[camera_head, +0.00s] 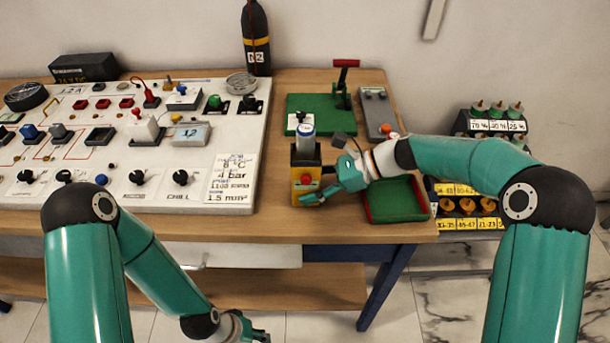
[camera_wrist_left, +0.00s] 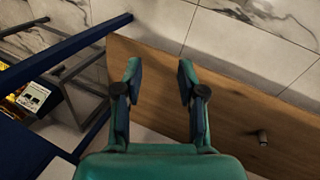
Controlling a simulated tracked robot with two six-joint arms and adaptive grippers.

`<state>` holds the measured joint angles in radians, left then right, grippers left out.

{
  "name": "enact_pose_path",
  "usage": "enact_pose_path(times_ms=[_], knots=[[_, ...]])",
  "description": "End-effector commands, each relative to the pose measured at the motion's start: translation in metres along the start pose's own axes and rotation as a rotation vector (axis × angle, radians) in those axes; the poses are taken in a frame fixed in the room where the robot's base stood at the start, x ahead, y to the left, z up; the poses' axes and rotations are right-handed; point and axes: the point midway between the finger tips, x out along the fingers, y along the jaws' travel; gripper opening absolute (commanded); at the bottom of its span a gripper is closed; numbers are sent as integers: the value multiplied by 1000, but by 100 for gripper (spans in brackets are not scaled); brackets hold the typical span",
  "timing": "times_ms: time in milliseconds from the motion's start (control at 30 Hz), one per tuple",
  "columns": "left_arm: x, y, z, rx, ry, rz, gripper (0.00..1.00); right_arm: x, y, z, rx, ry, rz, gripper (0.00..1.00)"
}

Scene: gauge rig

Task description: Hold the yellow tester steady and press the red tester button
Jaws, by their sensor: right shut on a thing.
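The yellow tester (camera_head: 297,188) stands upright near the front edge of the wooden table in the head view. My left gripper (camera_head: 248,332) is low, below the tabletop level and away from the tester. In the left wrist view it is open and empty (camera_wrist_left: 158,80).
A large white control panel (camera_head: 232,135) fills the table's left side. A red-rimmed green tray (camera_head: 398,203) lies right of the tester. A green plate (camera_head: 335,103) with a red-handled lever is behind. Racks of fittings (camera_head: 490,122) stand right.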

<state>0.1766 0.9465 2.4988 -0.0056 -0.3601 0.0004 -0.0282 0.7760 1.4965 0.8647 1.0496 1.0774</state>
Motion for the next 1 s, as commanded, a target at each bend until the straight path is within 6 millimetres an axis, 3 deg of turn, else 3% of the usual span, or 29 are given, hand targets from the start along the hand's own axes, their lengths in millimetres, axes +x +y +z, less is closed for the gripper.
enact_pose_path(times_ms=[33,267,1000], knots=[[0,0,0,0,0,0,37,0,0,0,0,0,0,37],[0,0,0,0,0,0,0,0,0,0,1,0,0,37],[0,0,0,0,0,0,0,-2,0,-1,2,0,-2,37]])
